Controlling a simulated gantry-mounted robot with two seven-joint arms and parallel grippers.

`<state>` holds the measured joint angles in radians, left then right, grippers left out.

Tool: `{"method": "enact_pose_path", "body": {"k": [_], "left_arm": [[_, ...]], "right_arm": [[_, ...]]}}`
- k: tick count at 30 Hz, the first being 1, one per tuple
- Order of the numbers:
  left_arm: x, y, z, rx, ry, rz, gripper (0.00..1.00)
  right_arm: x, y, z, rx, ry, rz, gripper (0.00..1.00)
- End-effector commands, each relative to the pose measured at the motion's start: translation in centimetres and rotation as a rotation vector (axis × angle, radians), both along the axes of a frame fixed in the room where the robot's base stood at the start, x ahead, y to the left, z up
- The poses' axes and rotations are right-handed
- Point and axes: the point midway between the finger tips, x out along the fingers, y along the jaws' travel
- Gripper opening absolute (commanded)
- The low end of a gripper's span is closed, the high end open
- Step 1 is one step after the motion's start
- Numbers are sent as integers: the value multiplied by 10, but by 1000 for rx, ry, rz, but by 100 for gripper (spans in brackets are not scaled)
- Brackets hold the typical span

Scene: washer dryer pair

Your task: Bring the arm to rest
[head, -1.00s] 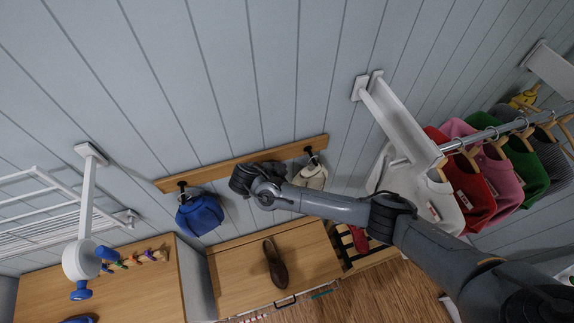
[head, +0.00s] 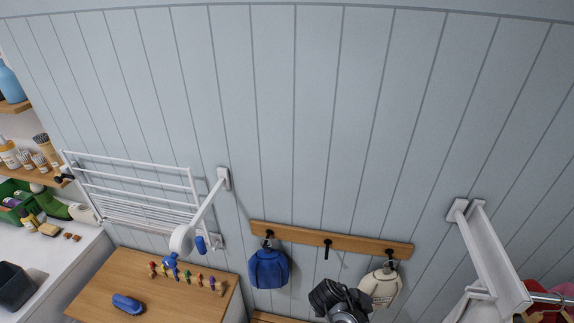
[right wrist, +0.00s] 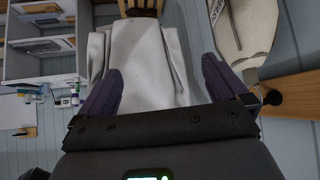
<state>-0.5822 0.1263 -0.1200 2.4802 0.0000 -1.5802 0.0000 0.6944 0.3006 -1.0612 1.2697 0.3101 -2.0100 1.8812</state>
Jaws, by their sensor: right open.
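My right gripper (right wrist: 163,88) is open in the right wrist view, its two purple fingers spread apart. A white garment (right wrist: 146,55) shows beyond and between the fingers. I see no grip on it. In the head view the dark end of my right arm (head: 340,300) is at the bottom edge, below the wooden peg rail (head: 330,239) and just left of the cream hanging item (head: 381,286). Its fingers cannot be made out there. The rest of that arm is out of frame. My left gripper is not in view.
A blue item (head: 268,268) hangs on the rail's left peg; the middle peg (head: 326,249) is bare. A white bracket (head: 495,262) juts out at right. A drying rack (head: 135,190) and a wooden top (head: 95,285) with a blue brush (head: 128,303) are left. The upper wall is clear.

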Motion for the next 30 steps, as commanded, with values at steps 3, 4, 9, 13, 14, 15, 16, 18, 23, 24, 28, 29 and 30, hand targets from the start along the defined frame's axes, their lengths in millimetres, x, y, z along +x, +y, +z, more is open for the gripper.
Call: {"method": "enact_pose_path", "body": {"k": [3,4,9,13,14,15,16,18,23,24,28,29,30], "left_arm": [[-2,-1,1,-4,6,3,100],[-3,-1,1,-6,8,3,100],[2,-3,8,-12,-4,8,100],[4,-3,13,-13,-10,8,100],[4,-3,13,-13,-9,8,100],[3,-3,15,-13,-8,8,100],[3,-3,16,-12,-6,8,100],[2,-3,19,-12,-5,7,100],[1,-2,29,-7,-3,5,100],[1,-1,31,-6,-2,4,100],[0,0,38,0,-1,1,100],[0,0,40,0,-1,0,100],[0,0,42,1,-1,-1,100]], "right_arm": [[-18,0,-19,0,42,0,100],[-25,1,-25,1,56,1,100],[-62,5,-57,14,135,-4,100],[-99,11,-83,47,206,-16,100],[-109,14,-89,59,223,-19,100],[-124,18,-97,79,247,-23,100],[-136,22,-102,98,265,-27,100],[-168,33,-113,149,312,-35,100],[-251,66,-124,342,421,-35,100],[-269,73,-122,402,446,-16,100],[-313,85,-105,601,503,96,100],[-321,85,-99,643,509,134,100],[-329,82,-89,695,509,192,100]]}}
